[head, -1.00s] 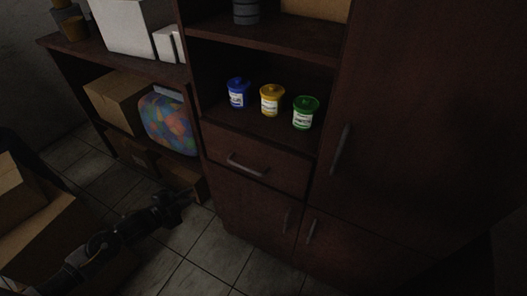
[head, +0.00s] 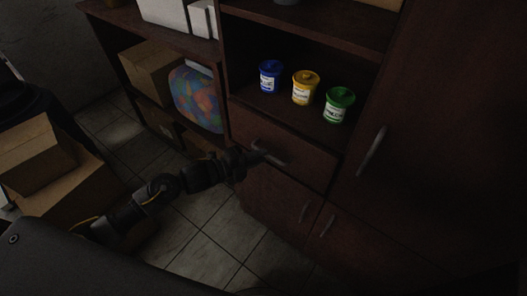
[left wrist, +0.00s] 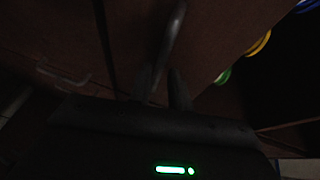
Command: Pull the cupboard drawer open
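The dark wood drawer (head: 310,160) sits below the open shelf of the cupboard, and its front looks flush, so it is shut. Its curved metal handle (head: 272,153) is partly covered by my left gripper (head: 260,157), which reaches it from the left. In the left wrist view the handle (left wrist: 173,35) runs down to the fingertips of the left gripper (left wrist: 164,80). The two fingers stand apart with the handle's lower part at or between them. The dark picture does not show whether they touch it. My right gripper is not in view.
Blue (head: 270,77), yellow (head: 305,88) and green (head: 338,105) tubs stand on the shelf above the drawer. A tall door with a handle (head: 371,152) is at the right. Cardboard boxes (head: 60,175) lie at the left. Tiled floor (head: 215,225) is clear before the cupboard.

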